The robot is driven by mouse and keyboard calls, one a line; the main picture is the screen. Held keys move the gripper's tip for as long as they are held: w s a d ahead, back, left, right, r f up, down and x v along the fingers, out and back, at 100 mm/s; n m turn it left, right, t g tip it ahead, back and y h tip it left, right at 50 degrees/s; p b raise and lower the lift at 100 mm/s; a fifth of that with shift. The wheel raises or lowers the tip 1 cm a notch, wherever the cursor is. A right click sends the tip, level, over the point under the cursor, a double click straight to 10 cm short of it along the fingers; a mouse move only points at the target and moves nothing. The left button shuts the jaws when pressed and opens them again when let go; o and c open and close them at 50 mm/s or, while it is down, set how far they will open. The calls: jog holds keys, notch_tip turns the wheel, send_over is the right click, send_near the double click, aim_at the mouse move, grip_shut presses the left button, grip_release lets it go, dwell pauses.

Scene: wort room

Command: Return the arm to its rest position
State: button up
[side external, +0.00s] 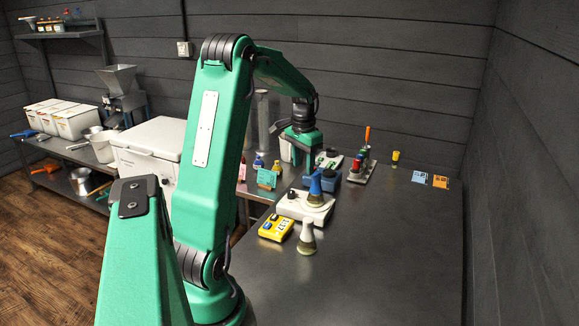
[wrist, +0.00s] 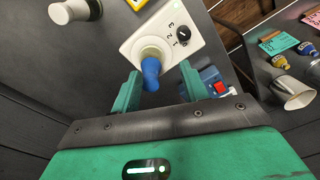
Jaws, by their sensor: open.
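My arm reaches over the dark bench in the side view, and my gripper (side external: 305,150) hangs above its far part, behind the blue-topped flask (side external: 316,187). The flask stands on a white stirrer (side external: 318,214) with a black knob. In the wrist view my gripper (wrist: 160,88) is open, with its two green fingers apart. The flask's blue top (wrist: 151,72) shows between the fingers in the picture; I see no contact. The stirrer (wrist: 187,18) is beyond the fingertips.
A white-topped flask (side external: 307,238) and a yellow device (side external: 276,228) stand in front. A blue box (side external: 356,178) and a rack of coloured items (side external: 363,171) stand near my gripper. The bench's front right is clear.

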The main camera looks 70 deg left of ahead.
jog(key=d+r+m+t, duration=0.1)
jog(key=d+r, duration=0.3)
jog(key=d, duration=0.5)
jog(key=d+r+m+t, duration=0.1)
jog(key=d+r, duration=0.3)
jog(key=d, duration=0.6)
jog(key=s+d+m+t, duration=0.1)
jog(key=s+d+t, duration=0.2)
jog(key=s+d, duration=0.6)
jog(key=d, duration=0.4)
jog(key=shift+s+d+r+m, duration=0.25)
jog(key=shift+s+d+m, duration=0.1)
jog(key=shift+m, duration=0.05)
jog(key=o, duration=1.2)
jog(key=shift+w+a+r, duration=0.35)
jog(key=shift+w, duration=0.05)
jog(key=shift+o, duration=0.2)
jog(key=w+a+r+n+g, duration=0.25)
jog(key=w+a, duration=0.35)
jog(key=a, duration=0.4)
jog(key=w+a+r+n+g, duration=0.15)
jog(key=w+a+n, duration=0.35)
jog(key=a, duration=0.6)
jog(key=w+a+f+n+g, duration=0.1)
jog(key=a+f, duration=0.2)
jog(key=a, duration=0.7)
jog(key=shift+w+f, duration=0.25)
jog(key=shift+w, duration=0.15)
